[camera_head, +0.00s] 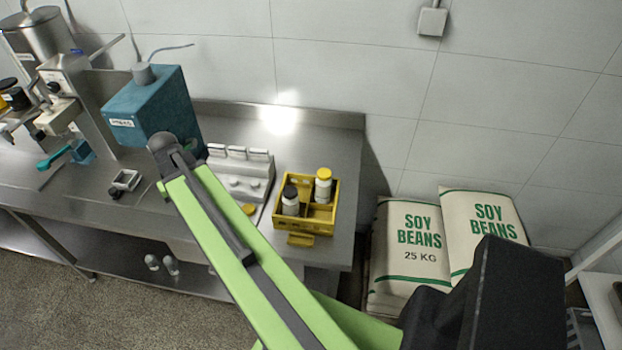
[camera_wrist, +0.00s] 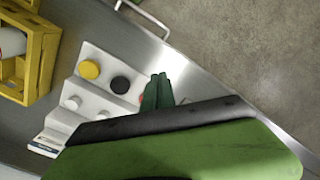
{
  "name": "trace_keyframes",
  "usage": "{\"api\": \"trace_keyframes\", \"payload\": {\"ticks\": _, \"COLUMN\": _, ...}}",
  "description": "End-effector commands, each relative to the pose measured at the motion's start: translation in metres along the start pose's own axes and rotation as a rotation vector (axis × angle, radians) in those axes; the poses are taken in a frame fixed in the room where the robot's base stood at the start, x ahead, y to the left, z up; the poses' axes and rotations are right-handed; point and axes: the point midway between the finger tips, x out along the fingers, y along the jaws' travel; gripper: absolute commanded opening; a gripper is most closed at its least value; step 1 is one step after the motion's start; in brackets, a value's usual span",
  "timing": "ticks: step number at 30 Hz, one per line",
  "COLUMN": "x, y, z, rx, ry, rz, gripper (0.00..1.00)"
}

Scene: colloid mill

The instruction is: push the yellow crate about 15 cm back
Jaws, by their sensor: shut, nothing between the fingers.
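The yellow crate (camera_head: 318,228) stands on the steel bench near its right end. It holds a bottle with a black cap (camera_head: 290,200) and a bottle with a yellow cap (camera_head: 323,186), both upright. A yellow tab sticks out at the crate's front. In the wrist view the crate (camera_wrist: 40,60) is cut off at the upper left. My gripper (camera_wrist: 160,78) shows there as two dark green fingers close together, shut and empty. It is beside the white stepped stand, near the bench's front edge, apart from the crate. In the head view my arm hides the fingers.
The white stepped stand (camera_head: 240,172) is left of the crate, with a yellow and a black cap (camera_wrist: 120,84) on it. A teal box (camera_head: 150,105) stands farther left. Bare bench (camera_head: 312,140) lies behind the crate, up to the backsplash. Soy bean sacks (camera_head: 410,245) stand to the right.

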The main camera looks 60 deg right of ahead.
Motion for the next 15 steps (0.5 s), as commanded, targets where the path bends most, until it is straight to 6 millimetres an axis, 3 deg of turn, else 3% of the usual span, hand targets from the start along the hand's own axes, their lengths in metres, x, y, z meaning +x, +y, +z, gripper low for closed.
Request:
{"api": "trace_keyframes", "payload": {"ticks": 1, "x": -0.008, "y": 0.055, "z": -0.011, "rx": 0.109, "ry": 0.0, "rz": 0.0, "gripper": 0.0}}
{"api": "trace_keyframes", "payload": {"ticks": 3, "x": -0.013, "y": 0.126, "z": -0.013, "rx": 0.249, "ry": 0.001, "rz": 0.0, "gripper": 0.0}}
{"api": "trace_keyframes", "payload": {"ticks": 6, "x": -0.019, "y": 0.223, "z": -0.001, "rx": 0.439, "ry": 0.002, "rz": 0.001, "gripper": 0.0}}
{"api": "trace_keyframes", "payload": {"ticks": 9, "x": -0.025, "y": 0.304, "z": 0.022, "rx": 0.599, "ry": 0.003, "rz": 0.001, "gripper": 0.0}}
{"api": "trace_keyframes", "payload": {"ticks": 12, "x": -0.027, "y": 0.359, "z": 0.046, "rx": 0.714, "ry": 0.002, "rz": 0.001, "gripper": 0.0}}
{"api": "trace_keyframes", "payload": {"ticks": 15, "x": -0.025, "y": 0.389, "z": 0.064, "rx": 0.779, "ry": -0.001, "rz": 0.001, "gripper": 0.0}}
